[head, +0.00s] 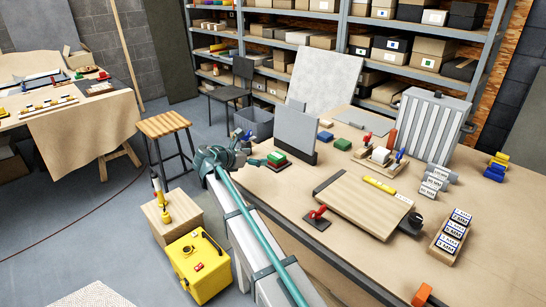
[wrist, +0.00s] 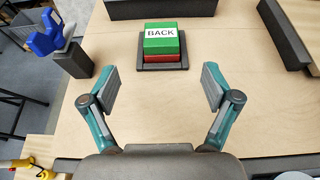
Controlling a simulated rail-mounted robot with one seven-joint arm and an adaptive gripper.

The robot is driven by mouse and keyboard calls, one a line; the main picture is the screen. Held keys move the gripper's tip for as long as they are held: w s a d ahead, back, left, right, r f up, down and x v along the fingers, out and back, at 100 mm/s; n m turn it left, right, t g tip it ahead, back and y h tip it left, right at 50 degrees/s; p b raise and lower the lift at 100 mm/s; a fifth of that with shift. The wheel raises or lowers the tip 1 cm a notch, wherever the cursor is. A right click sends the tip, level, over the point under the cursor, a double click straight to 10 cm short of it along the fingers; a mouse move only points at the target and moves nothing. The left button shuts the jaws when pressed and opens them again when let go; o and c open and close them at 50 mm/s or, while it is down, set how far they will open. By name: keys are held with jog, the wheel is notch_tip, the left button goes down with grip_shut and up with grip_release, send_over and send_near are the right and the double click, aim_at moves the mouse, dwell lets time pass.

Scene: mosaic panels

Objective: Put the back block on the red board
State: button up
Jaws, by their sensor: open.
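In the head view my gripper (head: 253,153) is just left of the block.
A grey upright panel (head: 295,132) stands behind the block. A blue block (head: 325,136) and another green block (head: 343,144) lie to the right. A blue-handled tool (wrist: 46,32) stands at the left table edge.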

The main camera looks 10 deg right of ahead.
aim_at(276, 156)
jog(key=shift+w+d, duration=0.1)
jog(key=shift+d, duration=0.4)
jog(key=p+x, duration=0.1)
jog(key=x, duration=0.3)
jog(key=shift+w+d, duration=0.1)
jog(key=shift+p+x, duration=1.25)
jog(key=shift+x, duration=1.75)
jog(key=shift+f, duration=0.15)
jog(key=c, duration=1.2)
jog(key=shift+c, duration=0.2)
jog(key=shift+r+b, duration=0.45)
jog(key=shift+r, duration=0.15)
jog(key=s+r+b, duration=0.4)
jog(key=s+r, duration=0.7)
jog(key=s, duration=0.3)
jog(key=shift+d+r+b, duration=0.3)
jog(key=shift+r+b, duration=0.05)
jog(key=shift+r, duration=0.05)
